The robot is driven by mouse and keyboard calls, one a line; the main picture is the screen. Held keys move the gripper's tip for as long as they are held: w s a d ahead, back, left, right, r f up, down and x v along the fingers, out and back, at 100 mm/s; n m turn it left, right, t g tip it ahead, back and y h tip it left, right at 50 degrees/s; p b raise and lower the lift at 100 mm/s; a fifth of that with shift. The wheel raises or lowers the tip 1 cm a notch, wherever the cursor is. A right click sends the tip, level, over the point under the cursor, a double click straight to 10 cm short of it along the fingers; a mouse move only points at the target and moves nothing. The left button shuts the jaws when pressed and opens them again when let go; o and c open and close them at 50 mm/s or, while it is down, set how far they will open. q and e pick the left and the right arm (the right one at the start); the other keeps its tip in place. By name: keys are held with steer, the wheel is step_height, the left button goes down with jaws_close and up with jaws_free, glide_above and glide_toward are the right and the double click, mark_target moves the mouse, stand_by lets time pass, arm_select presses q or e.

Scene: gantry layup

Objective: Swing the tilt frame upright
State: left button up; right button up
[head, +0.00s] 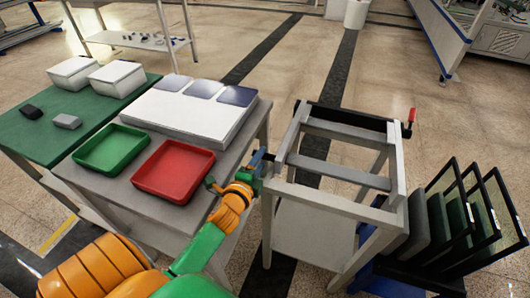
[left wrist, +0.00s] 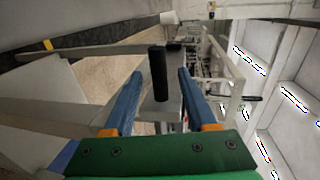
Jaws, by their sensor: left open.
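The tilt frame (head: 340,173) lies flat on top of a pale stand right of centre in the head view, with grey crossbars and a black bar along its far side. A red-topped lever (head: 411,116) stands at its far right corner. My left gripper (head: 264,157) is at the frame's left side, by its near left corner. In the left wrist view my left gripper (left wrist: 160,74) is open, and a black cylindrical handle (left wrist: 158,76) shows between its blue fingers, with gaps on both sides. Contact cannot be told. My right gripper is out of view.
Left of the frame, a grey table (head: 118,190) holds a red tray (head: 174,171), a green tray (head: 111,149) and a white block with dark panels (head: 190,112). A rack of dark panels (head: 455,225) stands close on the right. Floor behind the frame is clear.

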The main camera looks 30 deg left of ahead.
arm_select(q)
steer(key=x, duration=0.3)
steer(key=shift+w+f, duration=0.2)
steer(key=shift+w, duration=0.05)
steer(key=shift+s+r, duration=0.1)
steer(key=shift+s, duration=0.05)
jaws_close()
stand_by(1.1)
